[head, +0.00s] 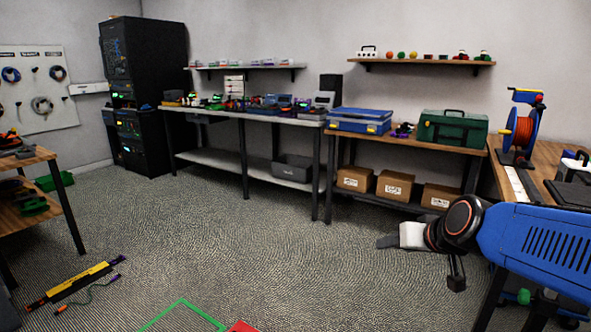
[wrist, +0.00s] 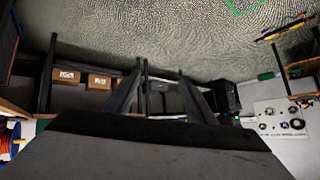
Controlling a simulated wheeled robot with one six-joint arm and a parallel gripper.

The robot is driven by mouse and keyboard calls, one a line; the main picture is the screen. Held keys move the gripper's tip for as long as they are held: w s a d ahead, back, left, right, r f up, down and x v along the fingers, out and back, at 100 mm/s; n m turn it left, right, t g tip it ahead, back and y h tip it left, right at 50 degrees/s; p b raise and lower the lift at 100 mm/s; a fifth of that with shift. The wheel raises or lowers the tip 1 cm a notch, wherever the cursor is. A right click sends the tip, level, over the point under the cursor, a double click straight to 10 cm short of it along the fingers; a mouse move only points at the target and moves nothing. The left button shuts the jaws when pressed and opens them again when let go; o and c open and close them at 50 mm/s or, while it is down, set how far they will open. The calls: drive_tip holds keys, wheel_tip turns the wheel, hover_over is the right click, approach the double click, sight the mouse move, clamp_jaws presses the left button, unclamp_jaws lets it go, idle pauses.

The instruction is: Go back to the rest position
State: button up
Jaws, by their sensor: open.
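My gripper (head: 387,242) is at the end of my blue arm, held out over open floor at the right of the head view. In the wrist view its two dark fingers (wrist: 158,88) stand apart with nothing between them. No object is in its grasp. The wrist picture is upside down, with the floor at the top. The task names no object, and no marker of a rest position shows.
A wooden workbench (head: 546,160) with an orange cable reel (head: 522,130) stands beside my arm. Cardboard boxes (head: 394,186) sit under the back bench. A yellow-and-black bar (head: 78,283) lies on the floor at left, near green floor tape (head: 182,303). The middle floor is clear.

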drive_tip(key=s+d+f+g+h, duration=0.1)
drive_tip(key=s+d+f+g, duration=0.1)
drive_tip(key=s, duration=0.8)
drive_tip(key=s+d+f+g+h, duration=0.1)
drive_tip(key=s+f, duration=0.4)
drive_tip(key=s, duration=0.6)
drive_tip(key=shift+d+g, duration=0.7)
drive_tip(key=shift+g, duration=0.2)
